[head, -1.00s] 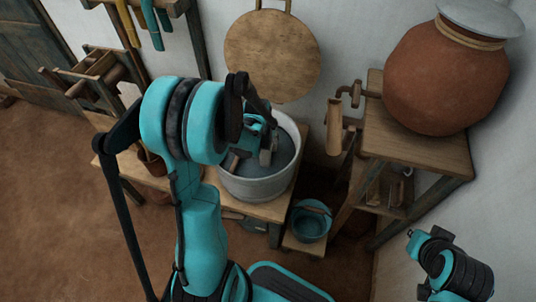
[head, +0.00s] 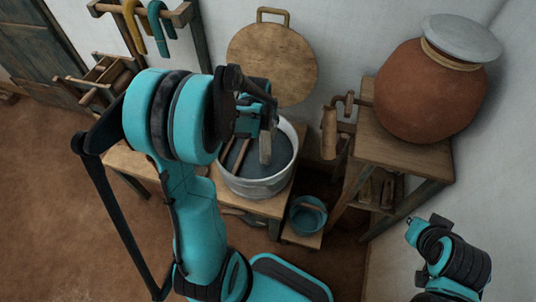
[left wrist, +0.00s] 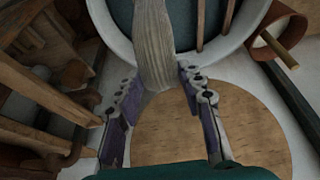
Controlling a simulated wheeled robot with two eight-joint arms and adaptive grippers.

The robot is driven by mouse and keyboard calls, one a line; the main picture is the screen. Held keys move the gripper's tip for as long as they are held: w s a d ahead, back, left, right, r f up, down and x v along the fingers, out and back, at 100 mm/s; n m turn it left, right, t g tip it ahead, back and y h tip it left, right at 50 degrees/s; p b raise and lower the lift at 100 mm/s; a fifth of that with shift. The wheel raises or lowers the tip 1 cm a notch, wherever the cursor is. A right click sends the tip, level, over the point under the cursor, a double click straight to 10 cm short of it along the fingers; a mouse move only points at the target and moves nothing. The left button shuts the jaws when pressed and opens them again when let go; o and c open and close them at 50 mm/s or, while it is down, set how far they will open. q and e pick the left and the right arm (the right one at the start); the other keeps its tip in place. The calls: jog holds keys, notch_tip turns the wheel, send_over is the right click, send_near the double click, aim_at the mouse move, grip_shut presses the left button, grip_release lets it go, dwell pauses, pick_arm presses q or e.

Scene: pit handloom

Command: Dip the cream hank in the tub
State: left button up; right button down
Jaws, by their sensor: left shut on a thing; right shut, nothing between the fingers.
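The cream hank (left wrist: 155,45) hangs between the fingers of my left gripper (left wrist: 163,108) in the left wrist view. It reaches over the tub (left wrist: 104,18). In the head view the hank's pale end (head: 265,148) shows over the grey tub (head: 243,188), below my left gripper. The tub holds dark liquid. I cannot tell whether the hank's end touches the liquid. My arm hides part of the tub. My right gripper (head: 415,232) is shut and empty at the lower right, well away from the tub.
Two brown sticks (head: 237,154) stand in the tub. A round wooden board (head: 272,62) leans on the wall behind. A clay pot (head: 425,95) stands on a wooden stand (head: 400,148) at right. A small teal bucket (head: 308,215) is below. Yellow (head: 130,25) and teal (head: 158,25) hanks hang on a rack.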

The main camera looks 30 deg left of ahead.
pick_arm(q)
notch_tip(320, 180, up, 8)
jog(key=p, duration=0.6)
jog(key=shift+r, duration=0.25)
dwell(1.0)
